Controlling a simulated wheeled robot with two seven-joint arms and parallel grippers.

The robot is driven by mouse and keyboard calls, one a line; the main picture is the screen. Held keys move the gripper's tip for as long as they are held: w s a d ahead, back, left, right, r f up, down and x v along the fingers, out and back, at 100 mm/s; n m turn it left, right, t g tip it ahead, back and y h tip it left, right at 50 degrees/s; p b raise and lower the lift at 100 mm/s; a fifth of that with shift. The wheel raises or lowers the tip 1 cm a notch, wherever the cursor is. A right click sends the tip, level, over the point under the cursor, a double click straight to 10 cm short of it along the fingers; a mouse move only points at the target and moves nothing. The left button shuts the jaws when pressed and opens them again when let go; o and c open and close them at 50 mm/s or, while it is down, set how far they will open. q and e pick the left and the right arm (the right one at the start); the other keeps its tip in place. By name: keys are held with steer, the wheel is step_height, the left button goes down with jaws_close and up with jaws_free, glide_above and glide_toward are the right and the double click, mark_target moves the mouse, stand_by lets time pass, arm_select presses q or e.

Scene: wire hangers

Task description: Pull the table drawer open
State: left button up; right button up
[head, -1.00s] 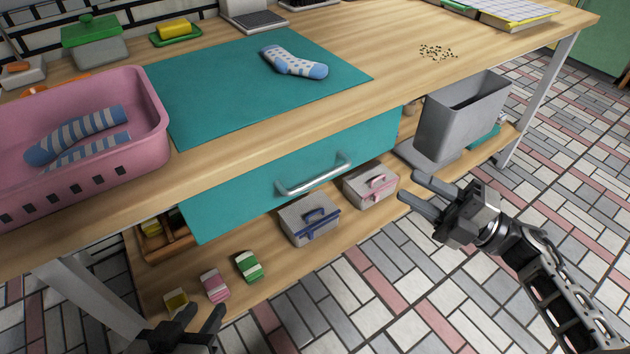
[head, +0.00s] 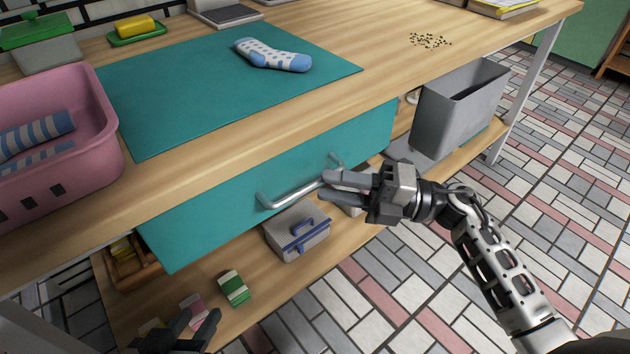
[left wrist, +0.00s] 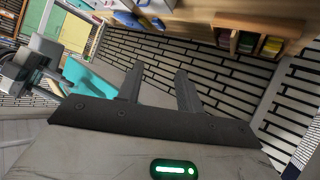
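The teal table drawer (head: 225,215) sits under the wooden table top, its front close beneath the table edge, and looks shut. Its silver bar handle (head: 292,194) runs across the middle of the front. My right gripper (head: 324,187) is at the right part of the handle with its fingers apart, pointing left. The fingertips overlap the handle in the head view; I cannot tell whether they touch it. My left gripper (head: 190,322) is low at the bottom left, below the drawer. Its fingers are apart and empty, as the left wrist view also shows (left wrist: 156,80).
On the table are a pink basket (head: 75,180), a teal mat (head: 170,120) and a sock (head: 272,56). The tiled floor in front is open.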

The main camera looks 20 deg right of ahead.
mark_target(316, 181)
steer(key=shift+x, duration=1.9)
jaws_close()
steer(key=shift+d, duration=0.1)
